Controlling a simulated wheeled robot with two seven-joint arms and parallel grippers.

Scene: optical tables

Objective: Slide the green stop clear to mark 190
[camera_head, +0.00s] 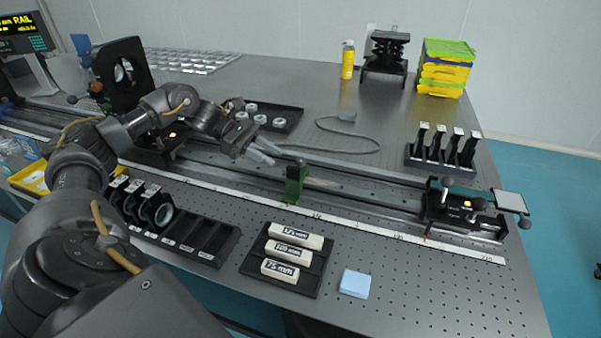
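The green stop (293,185) stands upright on the long rail (345,190), near the middle of the view. A white scale strip (352,226) with small printed numbers runs along the rail's near side; the numbers are too small to read surely. My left gripper (273,156) is above the rail, a little left of the green stop and higher than it. Its two pale fingers are apart with nothing visible between them, and they do not appear to touch the stop. My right gripper is not in view.
A black carriage with knobs (460,205) sits on the rail's right end. The rail between it and the stop looks clear. In front lie a black tray of labelled white blocks (292,250) and a blue pad (355,283). Black holders (443,150) and a cable (345,135) lie behind.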

